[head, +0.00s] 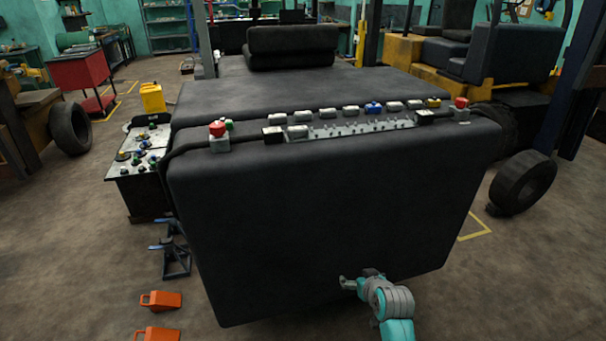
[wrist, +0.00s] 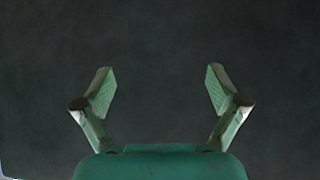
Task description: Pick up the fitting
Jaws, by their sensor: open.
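Several small fittings stand in a row on top of the dark forklift body (head: 330,200) in the head view. Another grey fitting (head: 298,132) sits at the left end of a studded metal strip (head: 350,129) in front of the row. I cannot tell which one the task names. My gripper (head: 355,281) is low in front of the body's near face, well below the fittings. In the wrist view my gripper (wrist: 160,82) is open and empty, facing a plain dark surface.
Red buttons (head: 217,129) on grey boxes stand at both ends of the strip, with black cables. A control panel (head: 140,155) with knobs is at the left. Orange chocks (head: 160,300) and a jack stand (head: 175,260) are on the floor.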

